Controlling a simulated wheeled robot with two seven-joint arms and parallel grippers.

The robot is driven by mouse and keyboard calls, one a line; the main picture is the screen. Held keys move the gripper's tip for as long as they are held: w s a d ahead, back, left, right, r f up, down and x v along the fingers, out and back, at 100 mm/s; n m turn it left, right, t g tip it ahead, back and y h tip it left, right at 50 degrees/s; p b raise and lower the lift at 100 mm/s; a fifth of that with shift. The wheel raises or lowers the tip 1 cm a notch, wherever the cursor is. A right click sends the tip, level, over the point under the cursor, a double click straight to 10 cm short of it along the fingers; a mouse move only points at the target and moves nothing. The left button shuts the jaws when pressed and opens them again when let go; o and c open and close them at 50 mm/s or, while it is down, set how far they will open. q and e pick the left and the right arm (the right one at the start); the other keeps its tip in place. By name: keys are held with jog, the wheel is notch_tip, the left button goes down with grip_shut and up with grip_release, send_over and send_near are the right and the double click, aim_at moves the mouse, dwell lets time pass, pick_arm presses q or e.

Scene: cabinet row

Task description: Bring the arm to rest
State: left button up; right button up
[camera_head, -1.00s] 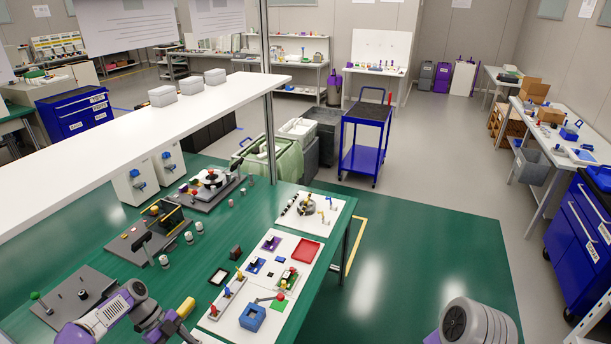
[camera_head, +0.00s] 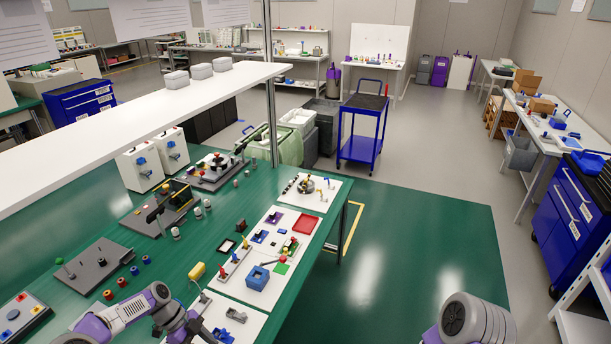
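My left arm (camera_head: 135,306) comes in at the bottom left, over the near end of the green workbench (camera_head: 110,240). A rounded grey and purple part of my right arm (camera_head: 468,322) shows at the bottom, over the floor, with no gripper in view. I see nothing held by either arm.
A blue cart (camera_head: 361,148) stands beyond. The green floor (camera_head: 420,240) right of the bench is clear.

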pick_arm(q)
jog(key=s+d+f+n+t+b, duration=0.1)
jog(key=s+d+f+n+b, duration=0.15)
jog(key=d+f+n, duration=0.45)
jog(key=s+d+f+n+b, duration=0.2)
jog(key=s+d+f+n, duration=0.15)
jog(key=d+f, duration=0.4)
jog(key=s+d+f+n+t+y+b, duration=0.1)
jog(key=s+d+f+n+b, duration=0.1)
jog(key=s+n, duration=0.4)
jog(key=s+d+f+n+t+y+b, duration=0.1)
jog(key=s+d+f+n+y+b, duration=0.1)
jog(key=s+n, duration=0.4)
jog(key=shift+s+f+b, duration=0.2)
jog(key=shift+s+b, duration=0.1)
jog(key=shift+s, duration=0.5)
pick_arm(e)
notch_tip(320, 180, down, 9)
jog(key=shift+f, duration=0.2)
pick_arm(q)
jog(key=shift+s+d, duration=0.1)
jog(key=shift+c, duration=0.3)
pick_arm(e)
jog(key=shift+s, duration=0.1)
